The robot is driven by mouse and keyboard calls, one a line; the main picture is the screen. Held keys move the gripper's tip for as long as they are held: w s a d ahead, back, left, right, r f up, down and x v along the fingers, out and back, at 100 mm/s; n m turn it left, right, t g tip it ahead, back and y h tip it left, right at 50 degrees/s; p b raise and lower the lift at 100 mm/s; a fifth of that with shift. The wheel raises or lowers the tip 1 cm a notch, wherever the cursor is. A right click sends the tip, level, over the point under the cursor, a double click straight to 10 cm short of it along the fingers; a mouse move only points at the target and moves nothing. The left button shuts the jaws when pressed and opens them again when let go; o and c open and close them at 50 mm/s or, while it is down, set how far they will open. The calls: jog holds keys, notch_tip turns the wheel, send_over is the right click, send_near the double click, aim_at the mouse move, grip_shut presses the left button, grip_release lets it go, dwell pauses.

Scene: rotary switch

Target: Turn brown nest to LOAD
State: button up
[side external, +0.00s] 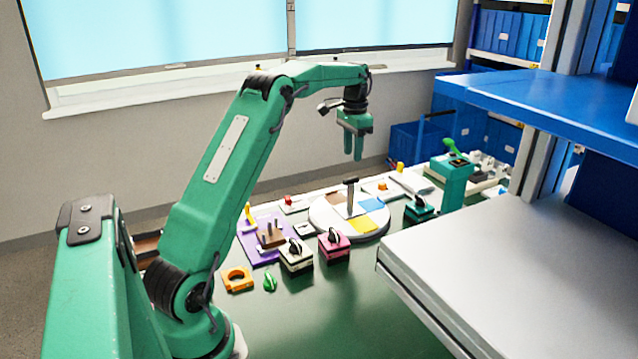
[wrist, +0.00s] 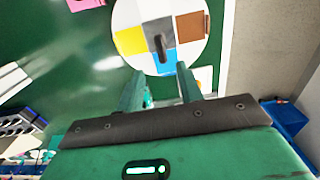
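A round white turntable (side external: 322,222) lies on the green table, with coloured sectors and an upright dark handle (side external: 351,192) at its centre. The brown sector (side external: 335,198) is on the far left side of the turntable in the side view; in the wrist view the brown sector (wrist: 193,27) is at the upper right. Yellow, blue, grey and white sectors also show. My gripper (side external: 355,157) hangs above the turntable, fingers down, clear of the handle. In the wrist view my gripper (wrist: 160,88) has its fingers apart with nothing between them. I cannot read a LOAD mark.
A pink switch box (side external: 334,244) and a cream switch box (side external: 296,256) stand in front of the turntable. A purple mat (side external: 247,244) with a brown block is left. A teal box (side external: 419,209) and a grey shelf (side external: 500,270) are right. The front green table is mostly clear.

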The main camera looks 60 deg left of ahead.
aim_at(351, 178)
jog(key=shift+a+f, duration=0.1)
jog(key=shift+f, duration=0.15)
jog(key=shift+f, duration=3.75)
grip_shut()
